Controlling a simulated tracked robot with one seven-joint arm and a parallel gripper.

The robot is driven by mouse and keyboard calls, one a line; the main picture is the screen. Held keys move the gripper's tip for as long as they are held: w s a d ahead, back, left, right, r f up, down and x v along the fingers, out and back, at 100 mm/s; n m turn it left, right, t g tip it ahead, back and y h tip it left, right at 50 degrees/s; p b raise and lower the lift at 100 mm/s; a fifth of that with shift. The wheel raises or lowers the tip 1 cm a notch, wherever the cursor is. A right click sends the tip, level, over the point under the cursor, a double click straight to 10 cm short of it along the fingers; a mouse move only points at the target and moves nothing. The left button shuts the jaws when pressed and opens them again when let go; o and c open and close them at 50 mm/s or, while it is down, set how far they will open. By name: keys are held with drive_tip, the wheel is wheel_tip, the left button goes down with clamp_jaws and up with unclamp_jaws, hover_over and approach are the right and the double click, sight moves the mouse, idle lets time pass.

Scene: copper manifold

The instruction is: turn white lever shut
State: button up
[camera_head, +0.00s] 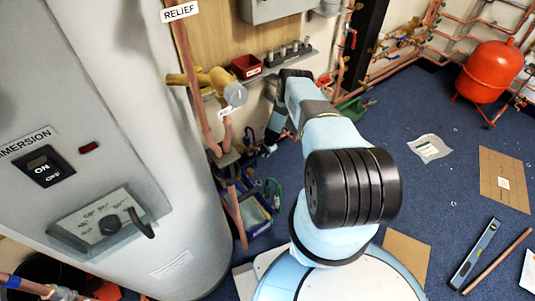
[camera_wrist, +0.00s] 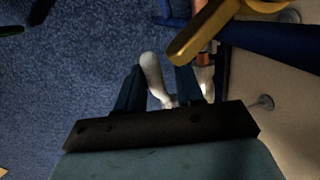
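In the wrist view the white lever (camera_wrist: 152,72) shows as a pale rounded handle. Its upper end lies between the two dark fingers of my gripper (camera_wrist: 162,72), and its lower part bends toward a pale body behind the right finger. The fingers are apart, with a gap visible beside the lever; I cannot tell if either touches it. The gripper's dark palm hides what lies below. In the head view my arm reaches toward the pipework by the wall, and I cannot make out the white lever there.
A brass-coloured bar (camera_wrist: 205,32) and a blue pipe (camera_wrist: 270,45) lie close to the right finger in the wrist view. In the head view a large white cylinder (camera_head: 110,110) stands left of my arm, and a red vessel (camera_head: 490,72) stands far right. Blue carpet lies between.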

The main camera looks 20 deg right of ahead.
drive_tip(key=shift+o, duration=0.9)
drive_tip(key=shift+s, duration=0.1)
drive_tip(key=shift+s+d, duration=0.1)
drive_tip(key=shift+d+r, duration=0.1)
drive_tip(key=shift+r, duration=0.15)
drive_tip(key=v, duration=1.3)
